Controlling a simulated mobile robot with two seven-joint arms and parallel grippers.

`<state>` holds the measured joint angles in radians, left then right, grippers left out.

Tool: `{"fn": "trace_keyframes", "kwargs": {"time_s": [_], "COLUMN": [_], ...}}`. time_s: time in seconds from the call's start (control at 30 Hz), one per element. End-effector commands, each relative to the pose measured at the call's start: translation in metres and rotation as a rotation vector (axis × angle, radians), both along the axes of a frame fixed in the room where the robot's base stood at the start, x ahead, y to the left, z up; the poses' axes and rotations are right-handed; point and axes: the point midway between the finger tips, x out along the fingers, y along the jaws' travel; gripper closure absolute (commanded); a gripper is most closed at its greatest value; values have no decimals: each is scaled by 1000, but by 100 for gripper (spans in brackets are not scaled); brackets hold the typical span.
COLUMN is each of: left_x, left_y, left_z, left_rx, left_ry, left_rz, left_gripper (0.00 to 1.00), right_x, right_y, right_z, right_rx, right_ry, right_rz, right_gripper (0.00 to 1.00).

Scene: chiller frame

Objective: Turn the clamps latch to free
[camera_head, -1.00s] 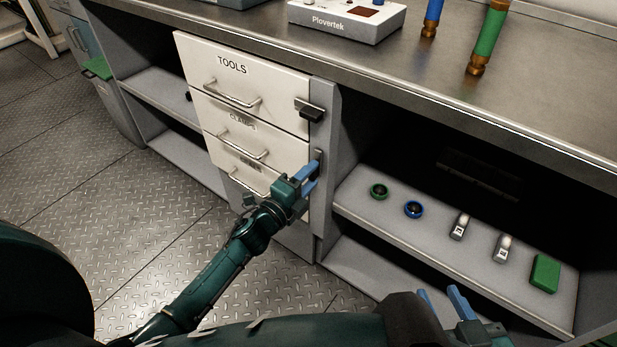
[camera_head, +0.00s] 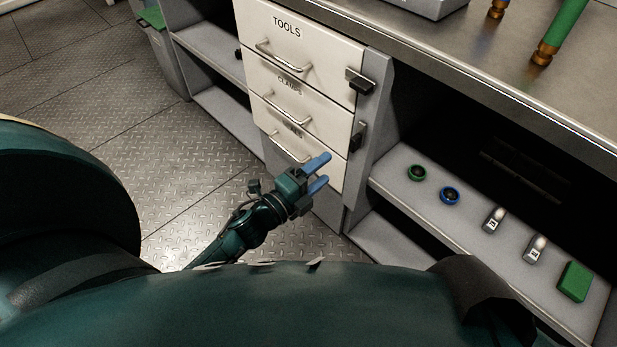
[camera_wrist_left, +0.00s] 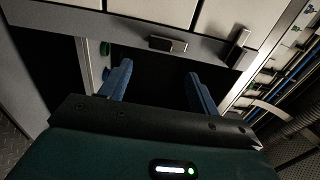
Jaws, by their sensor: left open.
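The clamps latch (camera_head: 358,137) is a small dark handle on the grey post right of the middle drawer (camera_head: 292,95), labelled CLAMPS. It stands upright, along the post. In the left wrist view the clamps latch (camera_wrist_left: 168,44) shows above the gap between the fingers. My left gripper (camera_head: 320,172) is open and empty, below and in front of the latch, apart from it. Its blue fingers also show in the left wrist view (camera_wrist_left: 160,82). My right gripper is out of view.
The TOOLS latch (camera_head: 360,82) sits above, pointing sideways across the drawer edge. A third drawer lies below. The right shelf (camera_head: 410,213) holds a green ring (camera_head: 416,173), a blue ring (camera_head: 450,196), two small labelled items and a green block (camera_head: 574,282).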

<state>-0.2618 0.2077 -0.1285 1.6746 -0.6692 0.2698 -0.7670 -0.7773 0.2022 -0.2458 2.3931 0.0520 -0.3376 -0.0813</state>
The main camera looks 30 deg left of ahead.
Motion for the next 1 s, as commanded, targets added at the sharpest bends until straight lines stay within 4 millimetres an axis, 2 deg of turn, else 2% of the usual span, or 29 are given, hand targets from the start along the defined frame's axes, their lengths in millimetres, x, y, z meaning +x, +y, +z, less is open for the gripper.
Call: {"fn": "trace_keyframes", "kwargs": {"time_s": [0.1,0.27,1.0], "left_x": [-19,-31,-33], "left_y": [7,11,12], "left_z": [0,0,0], "left_rx": [1,2,1], "left_ry": [2,2,1], "left_rz": [0,0,0], "left_gripper": [38,38,38], "right_x": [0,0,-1], "right_y": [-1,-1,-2], "right_z": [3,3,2], "right_rx": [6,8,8], "right_ry": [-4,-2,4], "right_rz": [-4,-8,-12], "right_gripper": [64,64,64]}}
